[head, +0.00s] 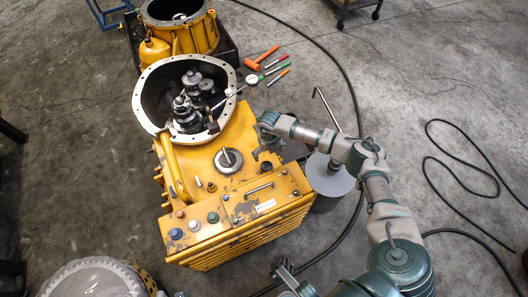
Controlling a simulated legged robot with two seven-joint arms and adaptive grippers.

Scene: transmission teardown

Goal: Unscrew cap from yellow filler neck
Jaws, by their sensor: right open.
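A yellow transmission housing (238,128) stands in the middle of the head view. A curved yellow tube (173,168), which looks like the filler neck, runs along its left side. I cannot make out clearly which part is its cap. A round silver disc with a raised handle (229,159) sits on the housing's top. My right gripper (262,150) is open above the housing's right edge, to the right of the disc and apart from it. It appears empty.
The round flange opening (142,105) with dark gears (190,102) is at the back of the housing. Red, orange and green-handled tools (267,66) lie behind it on the right. A grey cylinder (330,180) stands at the right. Black cables (440,160) cross the open floor.

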